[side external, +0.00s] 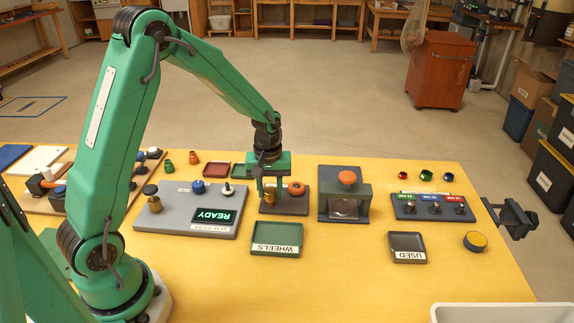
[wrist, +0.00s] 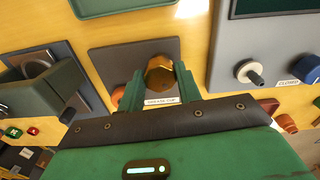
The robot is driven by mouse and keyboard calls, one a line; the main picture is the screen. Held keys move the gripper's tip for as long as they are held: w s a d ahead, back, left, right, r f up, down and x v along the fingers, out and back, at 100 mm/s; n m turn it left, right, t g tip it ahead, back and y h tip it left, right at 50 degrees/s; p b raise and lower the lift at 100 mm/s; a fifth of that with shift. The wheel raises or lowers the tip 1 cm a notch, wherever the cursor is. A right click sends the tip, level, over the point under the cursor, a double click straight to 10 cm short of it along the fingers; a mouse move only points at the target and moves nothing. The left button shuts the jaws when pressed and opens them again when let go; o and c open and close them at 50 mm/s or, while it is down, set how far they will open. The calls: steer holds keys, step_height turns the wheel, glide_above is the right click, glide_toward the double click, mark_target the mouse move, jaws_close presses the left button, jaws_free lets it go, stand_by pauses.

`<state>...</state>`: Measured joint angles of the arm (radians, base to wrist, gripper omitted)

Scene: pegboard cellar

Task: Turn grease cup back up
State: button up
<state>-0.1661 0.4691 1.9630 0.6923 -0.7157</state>
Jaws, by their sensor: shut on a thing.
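The grease cup (side external: 271,199) is a brass-coloured piece on a dark grey plate near the middle of the table. In the wrist view its faceted brass head (wrist: 160,74) stands above a small white label reading GREASE CUP (wrist: 160,101). My gripper (side external: 267,186) points down over it. In the wrist view the green fingers of my gripper (wrist: 158,90) lie on both sides of the brass head and are shut on it. The fingers hide part of its sides.
An orange knob (side external: 296,188) stands close by on the right. A grey press-like block (side external: 345,199) is further right, a grey READY panel (side external: 180,222) to the left. A green WHEELS tray (side external: 276,250) lies in front. The table's front is mostly clear.

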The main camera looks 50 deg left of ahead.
mark_target(270, 191)
steer(key=n, duration=0.5)
steer(key=shift+a+n, duration=0.1)
steer(key=shift+n, duration=0.3)
steer(key=n, duration=0.5)
steer(key=shift+n, duration=0.4)
steer(key=o, duration=1)
steer(key=shift+r, duration=0.15)
steer(key=shift+s+d+r, duration=0.1)
steer(key=shift+r, duration=1.8)
steer(key=shift+d+r, duration=0.1)
steer(key=shift+r, duration=1.8)
